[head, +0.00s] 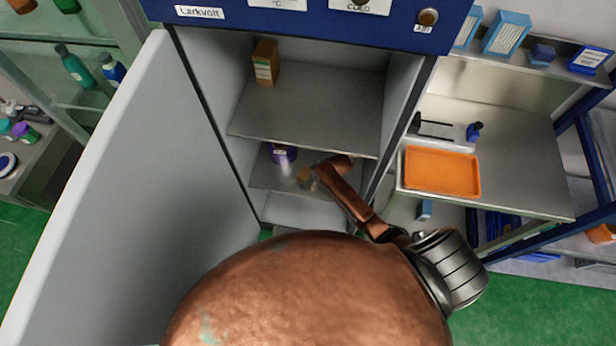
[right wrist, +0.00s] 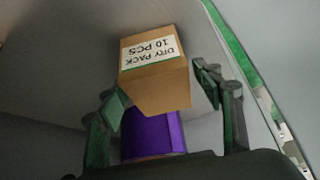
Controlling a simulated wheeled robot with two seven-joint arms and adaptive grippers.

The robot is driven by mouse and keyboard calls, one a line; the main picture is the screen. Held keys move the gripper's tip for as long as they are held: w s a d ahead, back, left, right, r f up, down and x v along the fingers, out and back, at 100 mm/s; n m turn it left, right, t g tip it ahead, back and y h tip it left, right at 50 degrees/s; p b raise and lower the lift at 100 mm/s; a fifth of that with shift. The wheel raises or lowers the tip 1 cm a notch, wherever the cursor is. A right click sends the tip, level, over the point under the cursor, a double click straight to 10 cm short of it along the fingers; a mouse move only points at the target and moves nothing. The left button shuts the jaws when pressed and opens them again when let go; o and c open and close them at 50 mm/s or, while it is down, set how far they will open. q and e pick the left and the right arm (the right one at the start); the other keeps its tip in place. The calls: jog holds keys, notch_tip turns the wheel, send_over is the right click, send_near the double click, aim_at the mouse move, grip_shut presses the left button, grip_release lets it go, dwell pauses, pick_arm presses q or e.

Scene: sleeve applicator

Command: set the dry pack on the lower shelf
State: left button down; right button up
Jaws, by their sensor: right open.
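The dry pack (right wrist: 155,85), a tan carton with a white label, sits between the fingers of my right gripper (right wrist: 162,95) in the right wrist view; its lettering appears upside down. The fingers are open on either side, with gaps visible. In the head view, my right gripper (head: 311,176) is inside the cabinet at the lower shelf (head: 262,180), with a small tan part of the pack (head: 304,176) showing beside it. Whether the pack rests fully on the shelf is hard to tell. My left gripper is not in view.
A purple jar (head: 281,154) stands close by on the lower shelf; it shows behind the pack in the wrist view (right wrist: 152,135). Another tan carton (head: 265,63) stands on the upper shelf (head: 325,105). The open door (head: 130,180) is at left. An orange tray (head: 441,171) lies right.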

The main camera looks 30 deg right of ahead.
jog(key=shift+s+d+r, duration=0.1)
jog(key=shift+r, duration=0.35)
jog(key=p+v, duration=0.1)
jog(key=v, duration=0.5)
jog(key=shift+s+d+r+p, duration=0.1)
jog(key=shift+s+r+p, duration=0.1)
jog(key=shift+r+p, duration=0.2)
